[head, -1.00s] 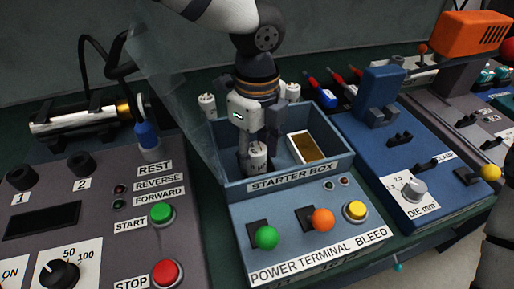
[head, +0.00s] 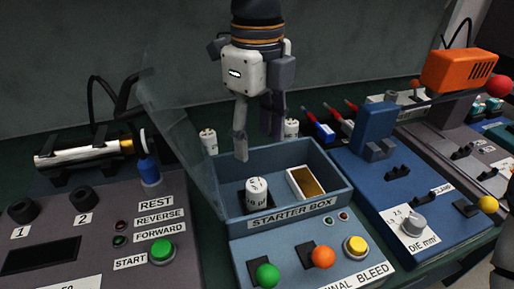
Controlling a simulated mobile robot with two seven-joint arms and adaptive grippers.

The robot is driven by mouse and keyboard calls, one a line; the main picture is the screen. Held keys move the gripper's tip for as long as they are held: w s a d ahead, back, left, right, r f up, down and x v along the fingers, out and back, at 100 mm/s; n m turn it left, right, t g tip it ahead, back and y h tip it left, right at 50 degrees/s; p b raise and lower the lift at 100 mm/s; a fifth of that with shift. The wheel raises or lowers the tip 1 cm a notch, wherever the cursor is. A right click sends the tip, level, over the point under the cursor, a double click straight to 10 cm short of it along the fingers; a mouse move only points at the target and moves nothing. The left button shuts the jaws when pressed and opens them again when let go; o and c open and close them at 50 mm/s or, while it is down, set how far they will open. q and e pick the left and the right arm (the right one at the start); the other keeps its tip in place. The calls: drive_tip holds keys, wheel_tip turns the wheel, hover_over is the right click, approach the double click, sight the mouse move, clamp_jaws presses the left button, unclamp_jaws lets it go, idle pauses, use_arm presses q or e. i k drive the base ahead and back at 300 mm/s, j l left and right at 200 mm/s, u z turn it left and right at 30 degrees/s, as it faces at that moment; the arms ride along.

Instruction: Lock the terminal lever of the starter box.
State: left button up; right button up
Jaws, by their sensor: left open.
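The starter box (head: 298,228) is a blue-grey open-topped box with a sloped control panel in front. Its panel has a green-knobbed lever (head: 267,275) at left, an orange-knobbed lever (head: 322,257) in the middle and a yellow button (head: 355,247) at right. The orange knob is the one above the TERMINAL label, now partly cut off by the frame's bottom edge. A white cylinder (head: 257,191) stands upright inside the box, beside a gold-topped white block (head: 306,183). My left gripper (head: 256,146) is open and empty above the box's back. My right gripper is not in view.
A clear raised panel (head: 178,115) stands at the box's left. Two white cylinders stand behind the box, at left (head: 208,141) and right (head: 291,128). A grey control console (head: 100,230) is at left, and a blue machine (head: 400,190) is at right.

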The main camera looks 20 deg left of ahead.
sight(323, 256)
drive_tip(key=k+l, duration=0.2)
drive_tip(key=k, duration=0.3)
drive_tip(key=k+l, duration=0.2)
drive_tip(key=k, duration=0.25)
